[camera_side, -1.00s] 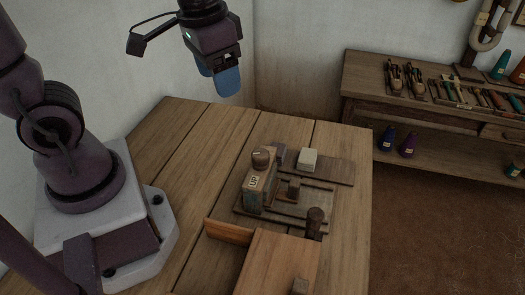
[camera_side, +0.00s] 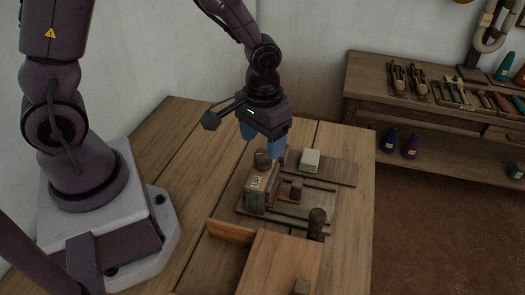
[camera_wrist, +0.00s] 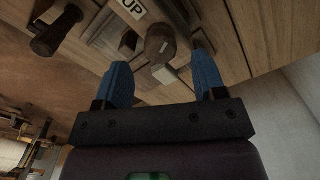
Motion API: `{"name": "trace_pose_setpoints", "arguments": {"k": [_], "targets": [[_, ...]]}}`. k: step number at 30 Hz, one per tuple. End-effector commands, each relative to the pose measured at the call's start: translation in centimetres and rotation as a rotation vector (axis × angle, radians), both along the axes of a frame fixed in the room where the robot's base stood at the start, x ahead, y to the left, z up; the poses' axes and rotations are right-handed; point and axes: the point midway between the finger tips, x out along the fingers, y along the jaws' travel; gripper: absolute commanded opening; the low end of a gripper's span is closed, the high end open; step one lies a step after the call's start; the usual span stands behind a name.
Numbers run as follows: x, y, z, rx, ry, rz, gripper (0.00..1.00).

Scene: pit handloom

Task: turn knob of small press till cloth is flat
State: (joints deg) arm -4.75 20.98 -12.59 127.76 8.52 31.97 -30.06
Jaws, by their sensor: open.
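The small press (camera_side: 262,190) stands on the wooden table, a block with a label reading "UP" and a round dark wooden knob (camera_side: 262,158) on top. My gripper (camera_side: 263,150) points down just above and behind the knob in the side view, its blue fingers apart. In the wrist view, the open gripper (camera_wrist: 164,88) has the knob (camera_wrist: 160,42) just beyond and between its two fingertips, not gripped. The "UP" label (camera_wrist: 132,8) shows at the top there. I cannot make out the cloth in either view.
A pale block (camera_side: 309,160) lies on a dark board behind the press. A shelf with tools (camera_side: 440,90) stands at the back right.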

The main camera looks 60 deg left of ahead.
Motion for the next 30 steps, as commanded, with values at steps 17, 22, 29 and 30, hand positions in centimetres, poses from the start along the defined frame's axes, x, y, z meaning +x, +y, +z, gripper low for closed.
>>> {"name": "trace_pose_setpoints", "arguments": {"k": [17,22,29,30], "targets": [[0.0,0.0,-3.8,-0.001,-0.001,0.0,0.64],[0.0,0.0,-3.8,-0.001,-0.001,0.0,0.36],[0.0,0.0,-3.7,-0.001,-0.001,-0.002,0.15],[0.0,0.0,-3.7,-0.001,-0.001,-0.004,0.15]]}}
